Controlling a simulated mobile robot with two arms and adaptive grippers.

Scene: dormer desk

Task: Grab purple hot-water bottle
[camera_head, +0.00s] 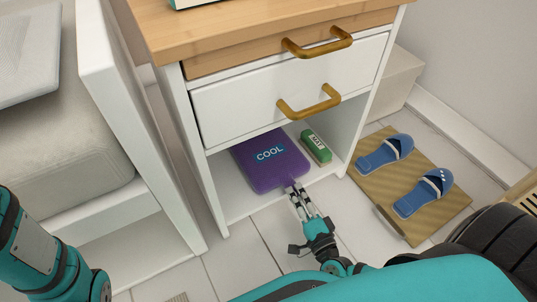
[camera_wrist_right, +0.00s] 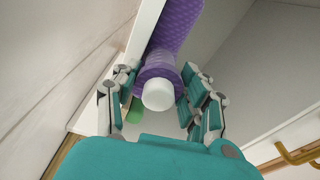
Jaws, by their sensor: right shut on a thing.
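The purple hot-water bottle (camera_head: 262,170) with a "COOL" label lies flat on the bottom shelf of the white nightstand. Its neck points out toward the front edge. My right gripper (camera_head: 294,193) is at the neck end, shut on the bottle. In the right wrist view the bottle (camera_wrist_right: 178,32) shows its white cap (camera_wrist_right: 158,95) between the two fingers of my right gripper (camera_wrist_right: 160,92). Part of my left arm shows at the lower left of the head view; its gripper is out of view.
Above are drawers with brass handles (camera_head: 309,102). Blue slippers (camera_head: 424,192) rest on a tan mat (camera_head: 398,226) to the right. A white bed frame (camera_head: 133,130) stands close on the left.

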